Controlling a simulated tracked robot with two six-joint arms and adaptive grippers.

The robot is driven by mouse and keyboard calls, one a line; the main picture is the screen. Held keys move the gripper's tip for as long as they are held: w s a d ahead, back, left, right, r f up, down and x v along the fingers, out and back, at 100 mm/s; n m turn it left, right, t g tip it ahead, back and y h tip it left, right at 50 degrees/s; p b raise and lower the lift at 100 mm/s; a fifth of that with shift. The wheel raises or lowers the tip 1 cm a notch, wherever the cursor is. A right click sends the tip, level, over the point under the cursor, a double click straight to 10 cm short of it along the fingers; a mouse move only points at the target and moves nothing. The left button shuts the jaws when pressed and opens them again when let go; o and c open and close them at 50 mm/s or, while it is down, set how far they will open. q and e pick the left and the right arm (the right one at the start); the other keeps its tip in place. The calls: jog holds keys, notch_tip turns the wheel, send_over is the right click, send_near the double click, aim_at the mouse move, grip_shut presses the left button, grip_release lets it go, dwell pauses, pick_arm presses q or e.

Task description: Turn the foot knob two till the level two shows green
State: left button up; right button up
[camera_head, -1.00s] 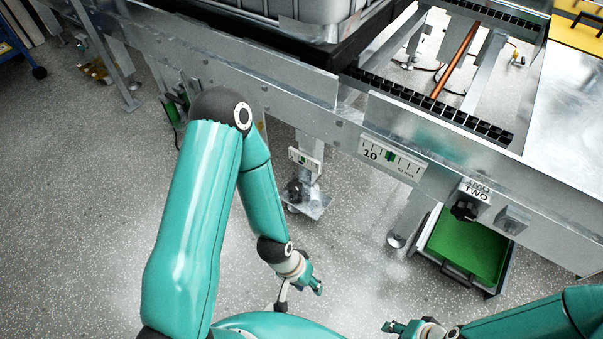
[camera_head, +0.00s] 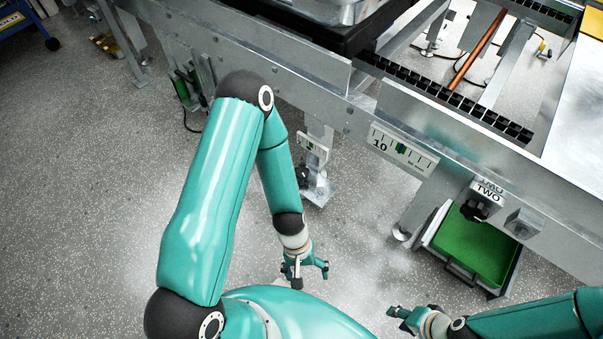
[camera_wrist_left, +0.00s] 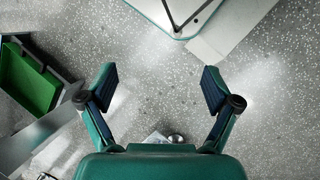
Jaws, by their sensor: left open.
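The black knob (camera_head: 474,210) sits under a plate marked TWO (camera_head: 485,190) on the metal frame. A white scale marked 10 (camera_head: 402,150), with a green block showing in it, is on the beam left of that plate. A second black knob (camera_head: 302,177) is on a foot below a small white gauge (camera_head: 314,147), whose reading is too small to tell. My left gripper (camera_head: 308,274) is open and empty above the floor, apart from both knobs; its spread fingers show in the left wrist view (camera_wrist_left: 158,85). My right gripper (camera_head: 402,318) is low in the picture, its jaws unclear.
A green tray (camera_head: 475,248) stands on the floor below the TWO knob. A foot leg (camera_head: 425,205) stands to its left. The long metal beam (camera_head: 290,88) runs across the top. The speckled floor (camera_head: 360,240) around my left gripper is clear.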

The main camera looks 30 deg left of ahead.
pick_arm(q)
jog(key=w+d+f+n+h+b, duration=0.15)
jog(key=d+f+n+h, duration=0.3)
jog(key=n, duration=0.45)
jog(key=w+f+n+t+h+b, duration=0.2)
jog(key=w+f+n+t, duration=0.2)
jog(key=w+n, duration=0.35)
jog(key=n+t+y+b, duration=0.4)
jog(key=n+t+y, duration=0.7)
jog(key=n+y, duration=0.4)
send_near(301, 174)
jog(key=shift+n+h, duration=0.45)
jog(key=shift+n, duration=0.2)
jog(key=b+x, duration=0.2)
jog(key=x, duration=0.1)
jog(key=b+x, duration=0.2)
jog(key=x, duration=0.1)
jog(key=b+x, duration=0.3)
jog(key=x, duration=0.1)
jog(key=shift+a+f, duration=0.1)
jog(key=shift+a, duration=0.25)
jog(key=shift+w+a+b, duration=0.15)
jog(key=shift+w+b, duration=0.15)
jog(key=shift+w, duration=0.2)
